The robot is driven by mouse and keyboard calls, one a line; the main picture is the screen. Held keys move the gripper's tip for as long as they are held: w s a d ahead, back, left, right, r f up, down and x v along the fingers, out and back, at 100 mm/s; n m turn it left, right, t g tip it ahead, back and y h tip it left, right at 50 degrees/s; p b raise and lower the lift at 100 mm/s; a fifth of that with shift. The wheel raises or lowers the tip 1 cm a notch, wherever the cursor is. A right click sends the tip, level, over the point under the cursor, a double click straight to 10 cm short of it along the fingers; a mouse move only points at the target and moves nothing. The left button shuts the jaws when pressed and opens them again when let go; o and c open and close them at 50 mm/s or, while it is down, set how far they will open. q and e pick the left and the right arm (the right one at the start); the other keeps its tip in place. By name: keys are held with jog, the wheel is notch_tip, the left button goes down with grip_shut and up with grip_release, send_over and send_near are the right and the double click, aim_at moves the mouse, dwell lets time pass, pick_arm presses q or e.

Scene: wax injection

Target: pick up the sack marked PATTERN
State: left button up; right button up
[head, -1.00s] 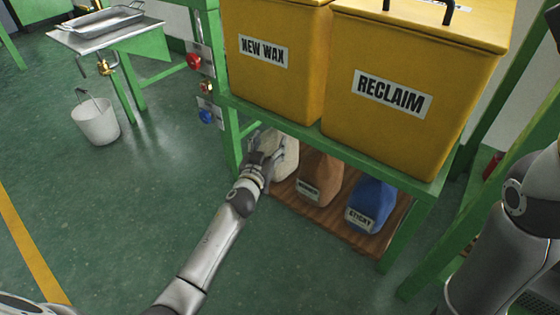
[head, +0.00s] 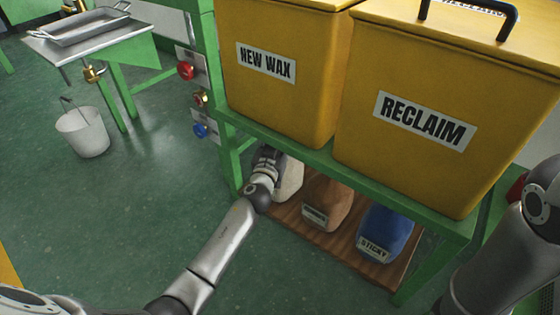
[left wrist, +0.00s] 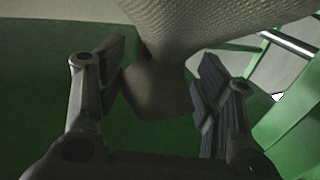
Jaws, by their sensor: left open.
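A pale sack (head: 291,180) stands at the left end of the low shelf under the bins. Its label is hidden, so I cannot read its marking in either view. My left gripper (head: 268,158) is at its upper left side and partly covers it. In the left wrist view the pale woven sack (left wrist: 205,22) has a narrowed end between the two spread fingers of my left gripper (left wrist: 160,82). The jaws are open on either side of it, with a gap visible at the right finger. My right gripper is outside the views.
A brown sack (head: 333,193) with an unclear label and a blue sack (head: 390,225) marked STICKY stand to the right on the wooden board (head: 335,244). Yellow NEW WAX (head: 285,95) and RECLAIM (head: 430,160) bins sit above on the green frame (head: 232,165). Floor at left is open around a white bucket (head: 83,135).

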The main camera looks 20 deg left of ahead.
pick_arm(q)
jog(key=shift+w, duration=0.45)
jog(key=shift+r, duration=0.1)
jog(key=shift+s, duration=0.1)
grip_shut()
jog(key=shift+r, duration=0.2)
